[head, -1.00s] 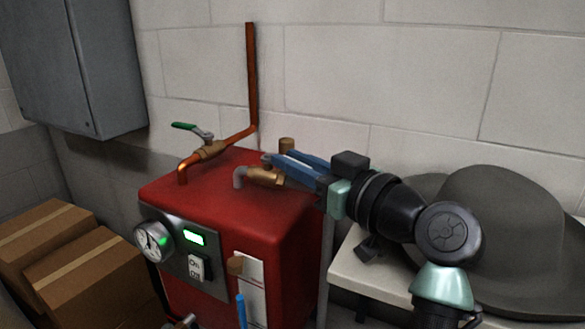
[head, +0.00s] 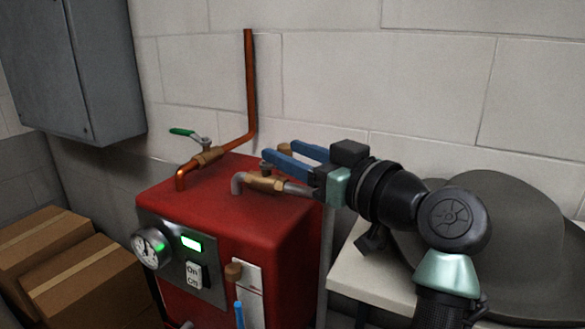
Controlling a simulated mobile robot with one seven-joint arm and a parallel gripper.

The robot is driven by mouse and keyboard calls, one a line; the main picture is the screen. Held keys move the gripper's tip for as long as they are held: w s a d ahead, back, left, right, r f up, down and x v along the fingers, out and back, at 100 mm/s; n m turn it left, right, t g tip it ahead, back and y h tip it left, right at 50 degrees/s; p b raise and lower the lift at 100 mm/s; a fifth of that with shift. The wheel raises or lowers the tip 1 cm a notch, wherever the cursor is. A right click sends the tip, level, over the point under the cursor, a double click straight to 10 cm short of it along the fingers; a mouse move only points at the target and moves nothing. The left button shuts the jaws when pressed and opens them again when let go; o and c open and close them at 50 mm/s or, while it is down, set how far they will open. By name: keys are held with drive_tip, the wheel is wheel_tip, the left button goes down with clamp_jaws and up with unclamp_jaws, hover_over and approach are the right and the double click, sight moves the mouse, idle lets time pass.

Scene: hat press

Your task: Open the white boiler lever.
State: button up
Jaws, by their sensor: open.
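The red boiler (head: 290,225) has a brass valve (head: 266,184) on top, with a grey elbow pipe at its left. My gripper (head: 281,152) is open, with its two blue fingers pointing left, just above and behind this valve. One finger is close to the valve stem (head: 266,168); I cannot tell whether they touch. I cannot clearly make out a white lever; it may be partly hidden by the fingers. A short grey bar (head: 298,190) runs right from the valve below the fingers; I cannot tell if it is lever or pipe.
A second valve with a green lever (head: 183,132) sits left on a copper pipe (head: 250,90). A gauge (head: 150,247) and switch panel are on the boiler's front. A grey hat (head: 500,225) lies on a table at right. Cardboard boxes (head: 85,285) are at lower left.

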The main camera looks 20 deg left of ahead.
wheel_tip(320, 180, up, 8)
drive_tip(key=shift+f+b, duration=0.1)
drive_tip(key=shift+b, duration=0.45)
